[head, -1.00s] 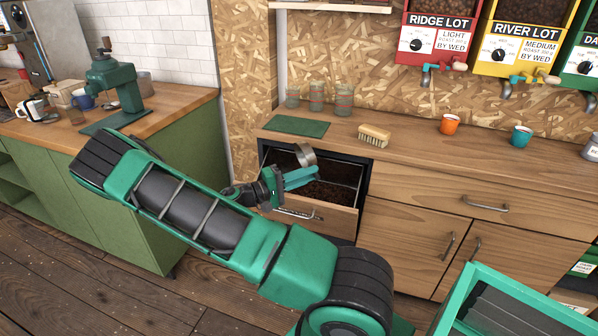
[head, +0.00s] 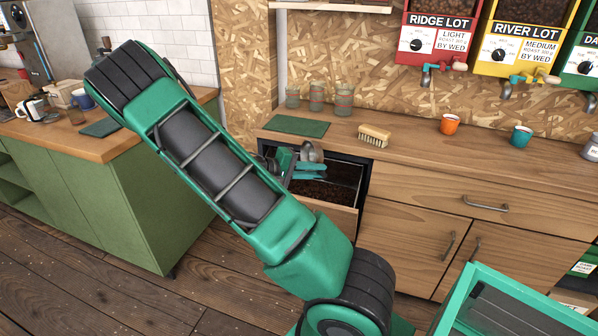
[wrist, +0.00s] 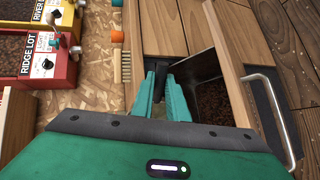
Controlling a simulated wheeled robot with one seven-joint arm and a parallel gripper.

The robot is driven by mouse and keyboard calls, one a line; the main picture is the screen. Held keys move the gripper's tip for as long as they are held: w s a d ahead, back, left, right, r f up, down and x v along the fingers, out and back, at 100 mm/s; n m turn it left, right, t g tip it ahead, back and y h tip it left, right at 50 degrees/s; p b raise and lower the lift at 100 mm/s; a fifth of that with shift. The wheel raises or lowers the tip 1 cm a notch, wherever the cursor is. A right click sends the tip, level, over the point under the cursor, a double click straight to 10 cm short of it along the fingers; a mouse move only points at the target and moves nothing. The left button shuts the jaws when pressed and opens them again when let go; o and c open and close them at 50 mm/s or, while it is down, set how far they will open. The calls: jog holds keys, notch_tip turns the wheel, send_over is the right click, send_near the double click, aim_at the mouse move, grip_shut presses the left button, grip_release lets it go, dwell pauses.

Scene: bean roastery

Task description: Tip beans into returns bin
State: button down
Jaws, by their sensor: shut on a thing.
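My gripper (head: 310,171) is over the open drawer in the wooden counter, with teal fingers. It is shut on a dark handle (wrist: 160,78) in the wrist view. A small grey metal cup (head: 311,152) shows beside the fingers in the head view; it seems to be what the handle belongs to. Its inside is hidden, so I cannot tell whether it holds beans. The open drawer (head: 342,216) has dark brown beans lying in it, and the beans also show in the wrist view (wrist: 212,100). I see no label on the drawer.
A bristle brush (head: 374,135), a green mat (head: 296,125) and several glass jars stand on the counter (head: 420,150). An orange cup (head: 449,124) and a teal cup (head: 521,136) are further right. My arm hides part of the drawer's left side.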

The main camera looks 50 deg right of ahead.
jog(key=shift+s+d+t+y, duration=0.15)
jog(key=shift+s+d+y, duration=0.05)
jog(key=shift+d+y, duration=0.3)
jog(key=shift+s+d+t+y, duration=0.15)
jog(key=shift+s+d+y, duration=0.05)
jog(key=shift+d+y, duration=0.25)
jog(key=shift+d+r, duration=0.15)
jog(key=s+d+r+t+y+p, duration=0.3)
jog(key=d+r+y, duration=0.5)
jog(key=d+y, duration=0.3)
jog(key=shift+s+d+r+t+y+p, duration=0.35)
jog(key=shift+s+t+y, duration=0.4)
jog(key=shift+t+y, duration=0.5)
dwell(0.5)
jog(key=shift+d, duration=0.1)
jog(key=shift+s, duration=0.1)
dwell(0.9)
